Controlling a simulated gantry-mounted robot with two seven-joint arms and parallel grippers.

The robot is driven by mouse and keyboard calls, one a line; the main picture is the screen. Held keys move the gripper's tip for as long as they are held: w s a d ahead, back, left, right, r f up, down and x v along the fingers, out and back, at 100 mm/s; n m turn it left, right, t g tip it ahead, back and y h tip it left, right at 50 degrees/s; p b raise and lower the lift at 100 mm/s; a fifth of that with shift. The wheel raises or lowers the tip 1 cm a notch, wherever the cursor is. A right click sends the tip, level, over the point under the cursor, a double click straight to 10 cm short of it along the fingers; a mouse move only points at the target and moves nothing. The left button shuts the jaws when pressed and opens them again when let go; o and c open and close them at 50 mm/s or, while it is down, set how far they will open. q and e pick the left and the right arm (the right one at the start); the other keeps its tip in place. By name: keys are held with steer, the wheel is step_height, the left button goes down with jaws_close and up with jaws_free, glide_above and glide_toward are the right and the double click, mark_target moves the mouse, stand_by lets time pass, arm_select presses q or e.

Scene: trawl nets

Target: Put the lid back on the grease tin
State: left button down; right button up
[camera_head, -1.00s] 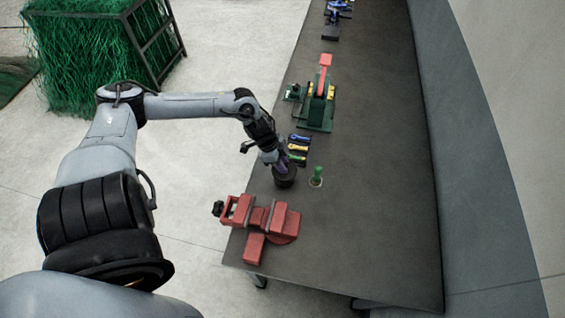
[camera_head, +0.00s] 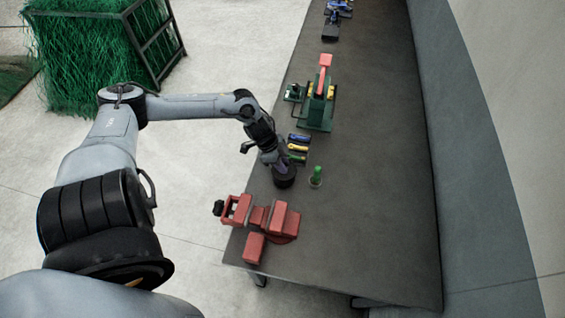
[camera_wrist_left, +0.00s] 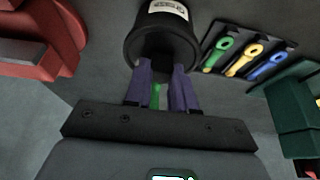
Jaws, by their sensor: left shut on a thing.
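The grease tin (camera_wrist_left: 160,32) is a black cylinder with a white label, at the top of the left wrist view. It also shows as a dark round shape in the head view (camera_head: 285,182), on the bench's left side. My left gripper (camera_wrist_left: 165,78) has purple fingers and is shut on a dark part at the tin's top, which looks like the lid. The fingers hide much of it, and I cannot tell whether the lid and tin touch all round. My right gripper is not in view.
A red vise (camera_head: 262,222) stands close in front of the tin. A small green-topped item (camera_head: 316,177) is just right of it. Green, yellow and blue tools (camera_head: 298,147) lie behind, before a green press (camera_head: 317,108). The bench's right side is clear.

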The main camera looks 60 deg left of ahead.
arm_select(q)
steer(key=shift+p, duration=0.35)
stand_by(0.8)
steer(key=shift+f, duration=0.1)
steer(key=shift+c, duration=1.9)
jaws_free()
steer(key=shift+r+p, duration=3.55)
steer(key=shift+p, duration=0.55)
steer(key=shift+c, duration=0.5)
jaws_close()
